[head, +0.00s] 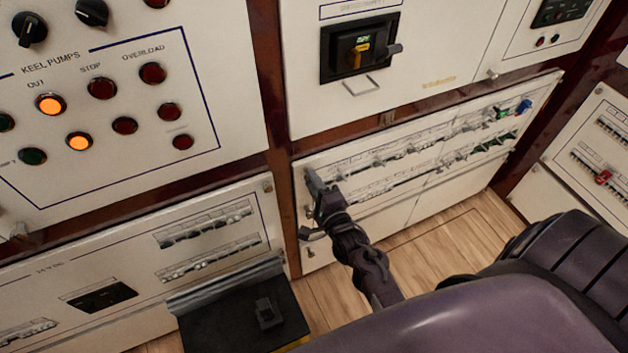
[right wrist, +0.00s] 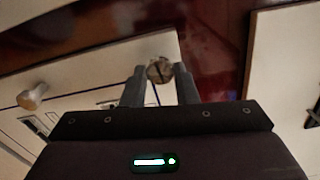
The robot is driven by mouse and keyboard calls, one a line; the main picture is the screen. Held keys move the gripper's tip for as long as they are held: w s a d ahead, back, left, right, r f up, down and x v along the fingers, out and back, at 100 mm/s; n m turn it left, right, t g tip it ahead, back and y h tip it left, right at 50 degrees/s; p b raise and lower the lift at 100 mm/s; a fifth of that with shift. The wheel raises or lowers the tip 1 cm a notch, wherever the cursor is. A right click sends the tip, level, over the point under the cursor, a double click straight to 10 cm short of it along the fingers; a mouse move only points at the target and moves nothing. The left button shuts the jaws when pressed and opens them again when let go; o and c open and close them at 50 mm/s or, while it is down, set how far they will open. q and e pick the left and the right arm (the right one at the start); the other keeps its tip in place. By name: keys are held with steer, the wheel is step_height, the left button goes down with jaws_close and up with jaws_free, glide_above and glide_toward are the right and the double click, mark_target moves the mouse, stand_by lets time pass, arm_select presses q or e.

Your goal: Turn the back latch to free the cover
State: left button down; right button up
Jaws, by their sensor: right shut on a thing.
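The cover is the pale lower panel (head: 437,190) around two rows of breakers; it sits flat in its frame. My right gripper (head: 312,178) reaches to the panel's upper left corner and hides the latch there in the head view. In the right wrist view, the two grey fingers of my right gripper (right wrist: 160,86) are shut on the back latch (right wrist: 160,70), a small round metal knob with a dark slot across it. The latch is at the corner of the pale panel, beside the dark red frame. My left gripper is not in view.
Another round knob (right wrist: 32,97) stands out from the panel in the right wrist view. A small knob (head: 310,252) is at the panel's lower left. A black box (head: 240,315) stands at the lower left. A dark padded seat (head: 480,310) fills the lower right. Wood floor (head: 440,240) lies between.

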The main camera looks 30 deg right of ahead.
steer(key=shift+m, duration=0.5)
steer(key=o, duration=1)
